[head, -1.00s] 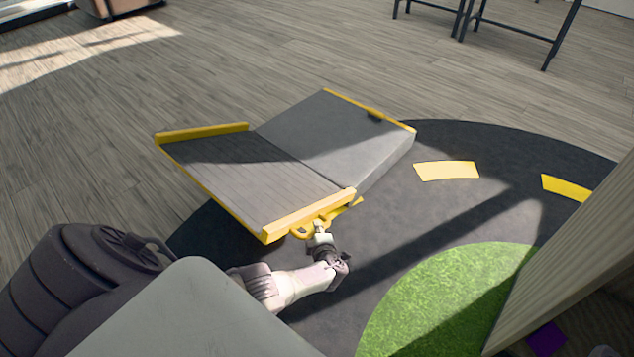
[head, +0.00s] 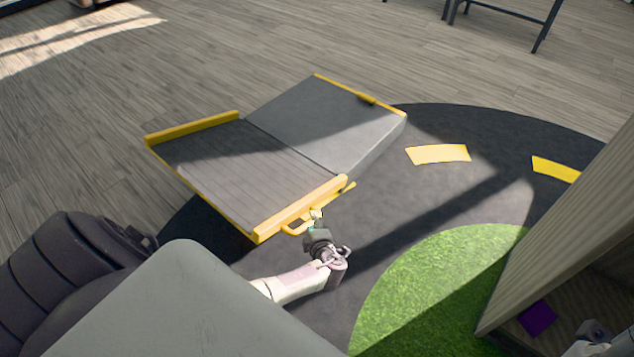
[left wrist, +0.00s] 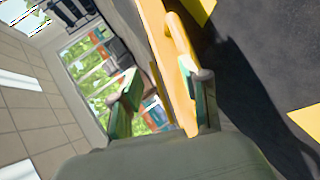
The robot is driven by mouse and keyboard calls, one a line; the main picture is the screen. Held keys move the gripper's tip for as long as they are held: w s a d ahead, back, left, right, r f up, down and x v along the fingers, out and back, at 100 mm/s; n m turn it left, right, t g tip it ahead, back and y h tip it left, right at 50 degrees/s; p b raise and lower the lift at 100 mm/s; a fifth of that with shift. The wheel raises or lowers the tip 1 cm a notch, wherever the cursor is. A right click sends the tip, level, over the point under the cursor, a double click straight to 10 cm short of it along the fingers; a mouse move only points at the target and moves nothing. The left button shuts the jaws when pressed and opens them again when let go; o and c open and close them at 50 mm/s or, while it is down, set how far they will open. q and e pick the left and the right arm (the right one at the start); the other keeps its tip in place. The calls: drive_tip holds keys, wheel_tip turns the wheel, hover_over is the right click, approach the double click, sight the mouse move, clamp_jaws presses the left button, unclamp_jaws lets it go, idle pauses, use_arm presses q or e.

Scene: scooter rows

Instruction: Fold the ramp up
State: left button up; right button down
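The ramp is a grey two-panel piece with yellow edging, in the middle of the head view. Its near ribbed panel (head: 235,170) and its far smooth panel (head: 325,120) are spread open, meeting at a seam. A yellow handle loop (head: 293,229) juts from the near panel's yellow end bar; it also shows in the left wrist view (left wrist: 183,55). My left gripper (head: 317,215) is at this handle. In the left wrist view its green-padded fingers (left wrist: 165,100) stand apart, with yellow handle beside the right finger. My right gripper (head: 594,332) shows only partly at the lower right.
The ramp lies partly on a dark round mat (head: 400,210) with yellow dashes (head: 438,154) and a green patch (head: 440,285). A wooden panel (head: 570,220) stands at the right, with a purple item (head: 537,318) beside it. Wooden floor behind the ramp is clear.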

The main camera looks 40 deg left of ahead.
use_arm(q)
drive_tip(key=v, duration=0.6)
drive_tip(key=shift+s, duration=0.2)
drive_tip(key=shift+d+r, duration=0.1)
drive_tip(key=shift+d, duration=0.05)
